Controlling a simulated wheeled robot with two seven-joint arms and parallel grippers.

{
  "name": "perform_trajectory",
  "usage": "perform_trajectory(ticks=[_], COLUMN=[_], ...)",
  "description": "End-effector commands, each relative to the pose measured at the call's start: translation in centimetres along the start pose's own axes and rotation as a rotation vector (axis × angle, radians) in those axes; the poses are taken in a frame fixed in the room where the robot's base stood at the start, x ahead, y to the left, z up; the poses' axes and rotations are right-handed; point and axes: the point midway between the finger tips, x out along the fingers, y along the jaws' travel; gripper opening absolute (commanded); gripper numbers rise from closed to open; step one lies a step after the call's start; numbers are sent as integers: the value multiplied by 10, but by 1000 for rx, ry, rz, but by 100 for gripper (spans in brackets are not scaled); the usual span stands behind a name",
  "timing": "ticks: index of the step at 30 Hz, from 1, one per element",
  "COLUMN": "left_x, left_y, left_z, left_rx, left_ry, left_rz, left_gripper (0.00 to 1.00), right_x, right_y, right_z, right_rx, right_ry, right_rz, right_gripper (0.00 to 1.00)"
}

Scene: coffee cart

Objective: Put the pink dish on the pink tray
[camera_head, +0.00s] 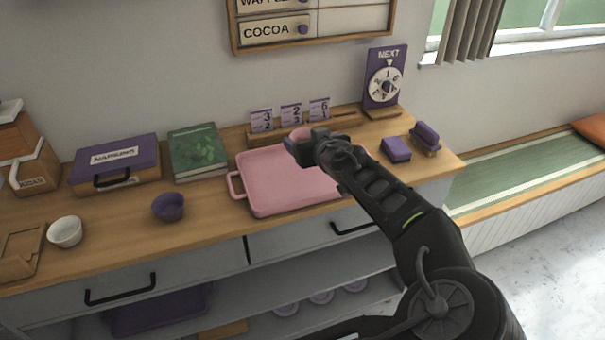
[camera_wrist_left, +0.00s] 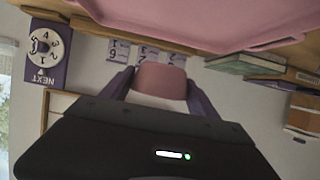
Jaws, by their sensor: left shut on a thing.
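The pink dish (camera_head: 298,133) is small and round. In the head view it shows at the back edge of the pink tray, partly hidden by my left gripper (camera_head: 299,145). The left wrist view, which is upside down, shows the dish (camera_wrist_left: 160,81) between the two purple fingers of my left gripper (camera_wrist_left: 160,90), which is shut on it. The pink tray (camera_head: 268,195) lies flat on the wooden counter, with a handle at its left end. In the wrist view a gap shows between dish and tray (camera_wrist_left: 200,25), so the dish is held above it. My right gripper is not in view.
A purple bowl (camera_head: 168,207) and a white bowl (camera_head: 65,232) stand left of the tray. A green book (camera_head: 197,151) and number cards (camera_head: 291,114) are behind. Purple blocks (camera_head: 396,149) and a dial sign (camera_head: 385,82) are to the right. The visible tray surface is bare.

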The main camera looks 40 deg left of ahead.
Motion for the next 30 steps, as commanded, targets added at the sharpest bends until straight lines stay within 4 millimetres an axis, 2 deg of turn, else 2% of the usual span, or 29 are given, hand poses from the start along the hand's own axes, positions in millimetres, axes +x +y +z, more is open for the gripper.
perform_trajectory(ticks=[5, 12, 15, 26, 30], left_x=[3, 19, 23, 25, 31], left_y=[0, -1, 0, 0, 0], left_z=[7, 45, 55, 60, 75], left_rx=[3, 7, 4, 2, 6], left_ry=[0, 0, 1, 0, 1], left_rz=[0, -1, 0, 2, 0], left_gripper=[22, 22, 22, 22, 22], right_x=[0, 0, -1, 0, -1], right_y=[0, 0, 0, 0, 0], right_z=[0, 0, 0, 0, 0], right_rx=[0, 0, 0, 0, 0], right_ry=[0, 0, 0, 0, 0], right_rz=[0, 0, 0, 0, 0], right_gripper=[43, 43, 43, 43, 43])
